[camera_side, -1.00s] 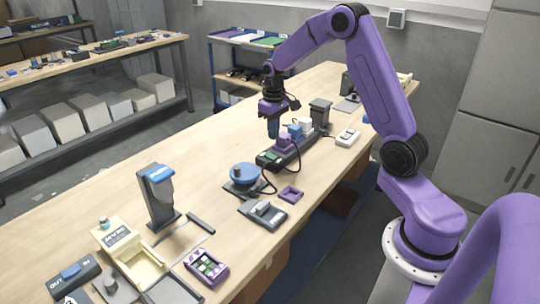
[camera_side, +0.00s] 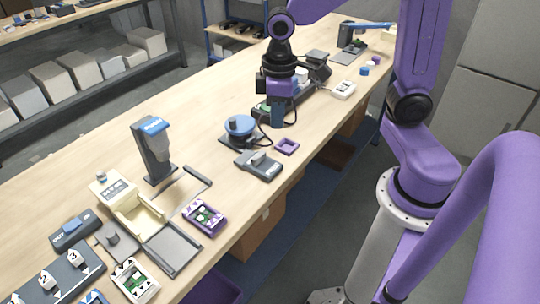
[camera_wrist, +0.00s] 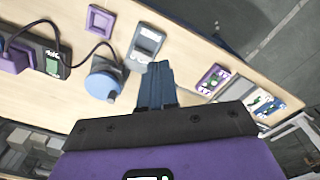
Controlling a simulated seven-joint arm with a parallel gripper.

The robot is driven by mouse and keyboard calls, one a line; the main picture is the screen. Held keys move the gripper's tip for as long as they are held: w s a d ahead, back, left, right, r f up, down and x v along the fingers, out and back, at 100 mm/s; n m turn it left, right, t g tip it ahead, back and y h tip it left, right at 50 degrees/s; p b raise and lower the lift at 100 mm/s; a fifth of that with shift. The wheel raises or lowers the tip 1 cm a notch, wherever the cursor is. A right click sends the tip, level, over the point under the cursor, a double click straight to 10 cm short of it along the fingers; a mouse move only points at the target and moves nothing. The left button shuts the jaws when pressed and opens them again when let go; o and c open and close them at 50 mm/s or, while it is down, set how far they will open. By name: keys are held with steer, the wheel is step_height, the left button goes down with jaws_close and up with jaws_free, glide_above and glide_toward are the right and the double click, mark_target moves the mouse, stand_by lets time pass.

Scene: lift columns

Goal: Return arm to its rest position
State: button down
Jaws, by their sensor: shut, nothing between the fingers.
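My purple arm reaches over the wooden table in the side view. My gripper (camera_side: 277,118) points down with its fingers shut and empty. It is above the table, in front of the long black device (camera_side: 298,98) with blocks on top, and hides part of it. In the wrist view the shut dark-blue fingers (camera_wrist: 156,82) show with nothing between them. A round blue-topped device (camera_side: 240,125) stands left of the gripper; it also shows in the wrist view (camera_wrist: 104,82).
Near the gripper lie a purple square frame (camera_side: 287,146) and a grey meter (camera_side: 259,165). A dark upright stand (camera_side: 153,150), a cream device (camera_side: 130,205) and a purple-cased unit (camera_side: 205,217) stand further toward the camera.

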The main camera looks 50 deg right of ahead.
steer(key=s+n, duration=0.5)
steer(key=s, duration=1.1)
steer(key=shift+r, duration=0.15)
